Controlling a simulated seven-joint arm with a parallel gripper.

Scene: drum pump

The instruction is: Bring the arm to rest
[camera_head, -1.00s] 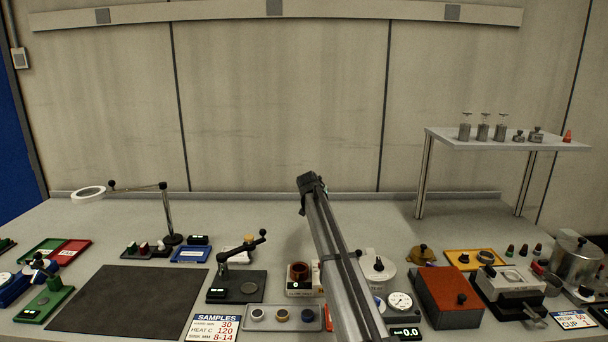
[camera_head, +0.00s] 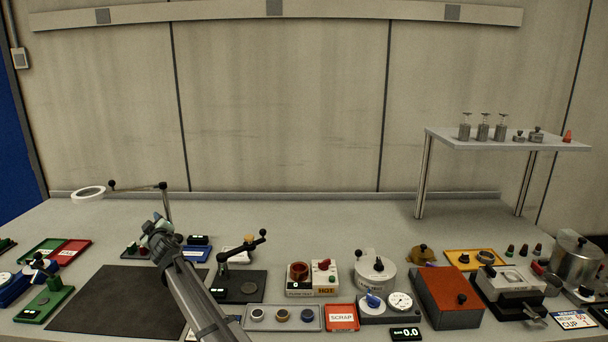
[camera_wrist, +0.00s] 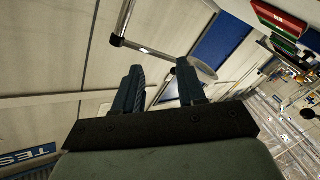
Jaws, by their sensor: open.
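My gripper (camera_head: 157,228) is raised above the left part of the bench, in front of the magnifier lamp post, with my arm reaching up from the bottom edge. In the wrist view its two dark fingers (camera_wrist: 158,88) stand apart with nothing between them. The wrist camera looks sideways at the wall, with the scene tilted. The gripper touches nothing that I can see. My arm hides part of the dark mat (camera_head: 120,300) and most of the samples card.
A ring magnifier (camera_head: 88,194) on a post stands at the back left. A raised shelf (camera_head: 500,140) holds several weights at right. The rear middle bench is clear.

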